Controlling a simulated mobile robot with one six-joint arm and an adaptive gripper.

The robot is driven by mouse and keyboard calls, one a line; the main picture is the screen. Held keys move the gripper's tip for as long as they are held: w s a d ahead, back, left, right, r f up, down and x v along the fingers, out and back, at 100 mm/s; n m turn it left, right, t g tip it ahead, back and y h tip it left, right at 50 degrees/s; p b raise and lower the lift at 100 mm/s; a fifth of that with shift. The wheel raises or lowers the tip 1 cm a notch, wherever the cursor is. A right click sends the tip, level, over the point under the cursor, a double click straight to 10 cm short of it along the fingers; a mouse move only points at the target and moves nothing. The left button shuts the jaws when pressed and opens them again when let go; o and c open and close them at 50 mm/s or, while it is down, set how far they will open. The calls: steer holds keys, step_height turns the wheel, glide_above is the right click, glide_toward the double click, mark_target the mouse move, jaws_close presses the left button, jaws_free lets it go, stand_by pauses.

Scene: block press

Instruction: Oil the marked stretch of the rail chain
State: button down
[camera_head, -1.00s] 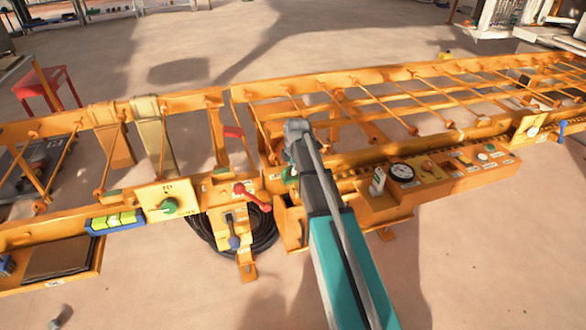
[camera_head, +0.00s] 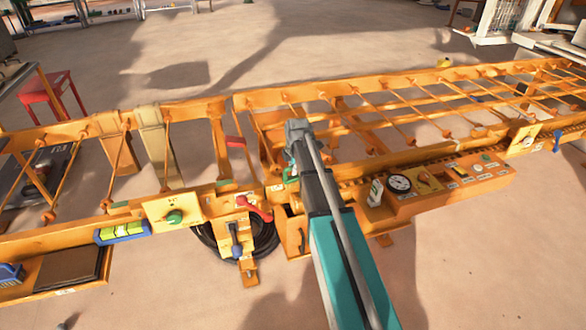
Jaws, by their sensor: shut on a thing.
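My teal and grey arm (camera_head: 339,242) rises from the bottom centre to a grey joint (camera_head: 298,131) over the orange rail frame (camera_head: 75,237). My gripper and anything in it are hidden by the arm. A dark toothed strip, which looks like the rail chain (camera_head: 348,189), runs along the near rail right of the arm. Part of it is hidden behind the arm and the panel. A small green patch (camera_head: 290,174) shows at the arm's left edge; I cannot tell what it is. A small white and green bottle (camera_head: 376,191) stands at the left end of the gauge panel.
The control panel (camera_head: 440,186) carries a round gauge (camera_head: 399,184). A dark coiled hose (camera_head: 266,238) hangs below.

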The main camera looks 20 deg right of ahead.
steer(key=shift+r, duration=0.15)
steer(key=shift+r+p, duration=1.4)
steer(key=shift+p, duration=0.1)
steer(key=shift+f, duration=0.2)
steer(key=shift+f+b, duration=0.3)
steer(key=shift+b, duration=0.2)
steer(key=shift+f, duration=0.1)
